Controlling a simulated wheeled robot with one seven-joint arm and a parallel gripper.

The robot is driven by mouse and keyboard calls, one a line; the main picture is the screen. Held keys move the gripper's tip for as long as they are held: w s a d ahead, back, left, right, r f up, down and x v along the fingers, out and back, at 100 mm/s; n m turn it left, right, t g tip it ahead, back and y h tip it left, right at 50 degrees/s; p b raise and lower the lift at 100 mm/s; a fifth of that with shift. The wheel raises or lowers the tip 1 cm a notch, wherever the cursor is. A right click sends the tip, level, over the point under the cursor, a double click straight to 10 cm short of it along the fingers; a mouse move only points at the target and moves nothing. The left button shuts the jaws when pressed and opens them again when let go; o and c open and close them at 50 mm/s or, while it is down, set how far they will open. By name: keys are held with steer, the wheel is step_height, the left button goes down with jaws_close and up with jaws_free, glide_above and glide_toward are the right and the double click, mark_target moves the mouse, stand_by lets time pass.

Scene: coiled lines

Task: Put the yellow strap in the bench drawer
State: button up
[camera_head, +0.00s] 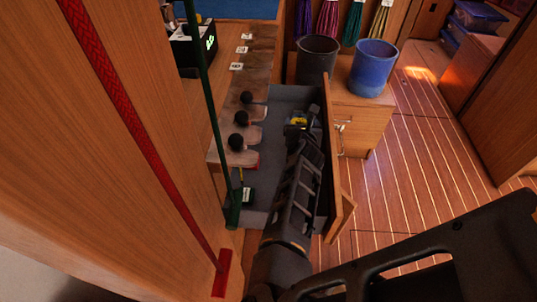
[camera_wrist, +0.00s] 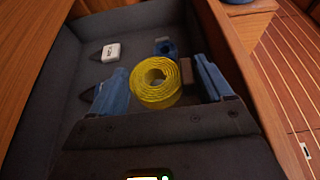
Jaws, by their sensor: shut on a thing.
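The yellow strap (camera_wrist: 152,92) is a rolled coil between the two blue finger pads of my gripper (camera_wrist: 160,88) in the wrist view. My gripper is shut on it. The bench drawer (camera_head: 331,140) stands open, with a grey inside. The drawer's grey interior (camera_wrist: 52,92) surrounds the coil in the wrist view. The strap appears over or inside the drawer; its height above the floor I cannot tell.
A small white item (camera_wrist: 111,52) and a blue item (camera_wrist: 165,47) lie beyond the coil. Black knobs (camera_head: 241,118) line the bench edge. A green pole (camera_head: 212,120) rises at left. A grey bucket (camera_head: 317,60) and blue bucket (camera_head: 373,70) stand behind. Floor at right is clear.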

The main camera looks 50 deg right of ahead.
step_height(320, 180, down, 11)
steer(key=shift+r+b, duration=0.1)
steer(key=shift+b, duration=0.75)
steer(key=shift+f, duration=0.2)
steer(key=o, duration=1)
steer(key=shift+r, duration=0.15)
steer(key=shift+a+r, duration=0.1)
steer(key=p+v, duration=0.1)
steer(key=v, duration=1)
steer(key=shift+s+a+r+p, duration=0.1)
steer(key=shift+s+a+p, duration=0.1)
steer(key=shift+a+p, duration=0.1)
